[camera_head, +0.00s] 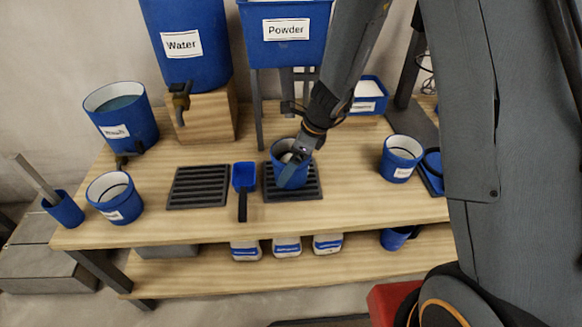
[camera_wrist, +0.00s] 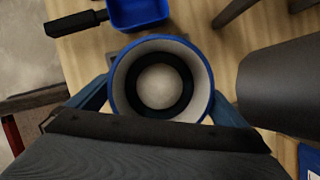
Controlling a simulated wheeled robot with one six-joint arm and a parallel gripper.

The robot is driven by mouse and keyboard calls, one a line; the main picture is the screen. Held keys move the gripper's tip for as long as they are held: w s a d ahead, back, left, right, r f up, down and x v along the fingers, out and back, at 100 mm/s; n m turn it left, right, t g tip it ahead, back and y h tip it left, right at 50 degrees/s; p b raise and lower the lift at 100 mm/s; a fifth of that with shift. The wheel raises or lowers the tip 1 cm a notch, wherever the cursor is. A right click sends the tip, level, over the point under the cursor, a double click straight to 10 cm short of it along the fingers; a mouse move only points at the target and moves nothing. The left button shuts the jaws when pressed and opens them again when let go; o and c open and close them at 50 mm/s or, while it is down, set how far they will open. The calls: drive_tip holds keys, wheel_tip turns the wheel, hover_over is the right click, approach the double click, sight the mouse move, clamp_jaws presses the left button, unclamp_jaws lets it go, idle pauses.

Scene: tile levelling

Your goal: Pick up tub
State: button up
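A blue tub (camera_head: 290,172) with a white inside stands upright on the right-hand dark slatted rack (camera_head: 310,192) on the wooden table. In the wrist view the tub (camera_wrist: 205,75) is seen from above, with a dark ring and a pale round area inside it. My gripper (camera_head: 297,168) is down at the tub, with one finger across its near side. In the wrist view the gripper (camera_wrist: 160,100) has a blue finger on each side of the tub, close against its wall. Whether the fingers press on it is hidden.
A blue scoop (camera_head: 243,178) lies just left of the rack, beside an empty slatted rack (camera_head: 198,187). Labelled tubs stand at left (camera_head: 115,198) and right (camera_head: 402,158). The Water container (camera_head: 185,45) and Powder hopper (camera_head: 285,35) stand behind.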

drive_tip(key=c, duration=1.8)
drive_tip(key=shift+r, duration=0.1)
drive_tip(key=shift+c, duration=0.2)
